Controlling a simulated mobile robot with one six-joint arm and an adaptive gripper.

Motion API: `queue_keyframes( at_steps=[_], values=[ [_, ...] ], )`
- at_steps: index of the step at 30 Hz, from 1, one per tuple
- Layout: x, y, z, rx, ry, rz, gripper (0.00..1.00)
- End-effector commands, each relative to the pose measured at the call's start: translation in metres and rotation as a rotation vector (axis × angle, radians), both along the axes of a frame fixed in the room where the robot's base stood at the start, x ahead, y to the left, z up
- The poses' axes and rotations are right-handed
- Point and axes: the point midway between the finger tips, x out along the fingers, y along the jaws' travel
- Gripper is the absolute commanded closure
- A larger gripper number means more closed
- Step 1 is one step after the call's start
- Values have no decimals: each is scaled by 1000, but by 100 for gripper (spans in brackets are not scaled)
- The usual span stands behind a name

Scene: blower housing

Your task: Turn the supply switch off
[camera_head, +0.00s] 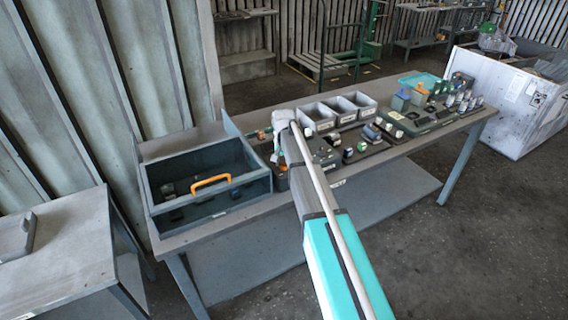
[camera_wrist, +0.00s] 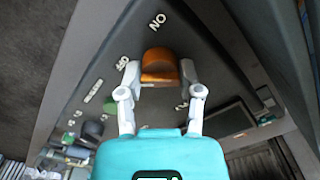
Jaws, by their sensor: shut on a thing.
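The supply switch shows in the wrist view as an orange knob (camera_wrist: 160,62) on a dark panel (camera_wrist: 195,45). A white ON label (camera_wrist: 157,22) lies beyond the knob, and an OFF label (camera_wrist: 121,63) lies to its left. I cannot tell which label the knob points at. My gripper (camera_wrist: 159,76) has its two pale fingers on either side of the knob and is shut on it.
An open grey box (camera_head: 205,205) with an orange handle (camera_head: 211,181) stands left of the panel. Grey bins (camera_head: 318,115) stand behind and to the right. Small parts and fixtures (camera_head: 425,118) crowd the table's right half. A white crate (camera_head: 510,100) stands at the far right.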

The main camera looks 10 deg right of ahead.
Motion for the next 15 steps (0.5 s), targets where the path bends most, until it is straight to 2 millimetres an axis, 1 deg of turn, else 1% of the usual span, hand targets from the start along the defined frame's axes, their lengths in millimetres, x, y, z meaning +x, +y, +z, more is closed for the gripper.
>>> queue_keyframes(
  at_steps=[13, 14, 15],
  values=[
    [2, 0, 0, 0, -3, 14, 100],
    [2, 0, 0, 0, -3, 14, 50],
    [2, 0, 0, 0, -3, 14, 42]
  ],
)
